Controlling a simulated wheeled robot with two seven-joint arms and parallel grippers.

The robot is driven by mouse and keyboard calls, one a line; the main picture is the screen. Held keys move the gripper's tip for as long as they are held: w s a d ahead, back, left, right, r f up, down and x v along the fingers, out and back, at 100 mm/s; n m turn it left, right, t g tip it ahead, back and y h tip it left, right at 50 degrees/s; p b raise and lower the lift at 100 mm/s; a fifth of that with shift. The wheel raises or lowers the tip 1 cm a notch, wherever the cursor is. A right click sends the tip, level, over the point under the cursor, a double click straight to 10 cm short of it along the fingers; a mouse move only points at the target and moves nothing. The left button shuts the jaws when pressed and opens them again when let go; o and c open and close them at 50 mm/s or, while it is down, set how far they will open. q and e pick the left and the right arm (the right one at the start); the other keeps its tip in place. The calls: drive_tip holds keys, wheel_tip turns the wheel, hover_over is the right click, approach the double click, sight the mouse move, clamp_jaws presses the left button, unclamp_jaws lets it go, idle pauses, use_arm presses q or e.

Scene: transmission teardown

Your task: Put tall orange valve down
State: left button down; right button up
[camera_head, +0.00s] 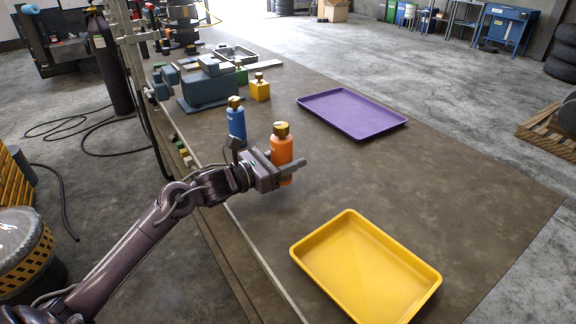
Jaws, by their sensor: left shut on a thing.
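The tall orange valve (281,147) is an orange cylinder with a brass-coloured top. My left gripper (287,166) is shut around its lower part and holds it upright. The fingers hide part of its lower body. I cannot tell for sure whether its bottom touches the table. The valve is beyond the yellow tray and nearer than the purple tray. My right gripper is not in view.
A yellow tray (313,247) lies empty in front, and an empty purple tray (391,124) lies farther back. A blue valve (236,125) stands just behind my left gripper. The brown table (470,190) is clear at right.

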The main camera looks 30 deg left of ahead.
use_arm(q)
wheel_tip(320, 180, down, 2)
drive_tip(key=shift+f, duration=0.15)
drive_tip(key=shift+f, duration=0.15)
drive_tip(key=c, duration=0.7)
unclamp_jaws()
drive_tip(key=shift+f, duration=0.1)
drive_tip(key=shift+c, duration=0.2)
drive_tip(key=shift+r, duration=0.25)
drive_tip(key=b+v, duration=0.1)
drive_tip(key=v, duration=0.4)
drive_tip(key=b+v, duration=0.1)
drive_tip(key=v, duration=0.5)
drive_tip(key=shift+f, duration=0.25)
drive_tip(key=shift+s+a+r, duration=0.1)
drive_tip(key=shift+s+a, duration=0.15)
drive_tip(key=shift+s, duration=0.25)
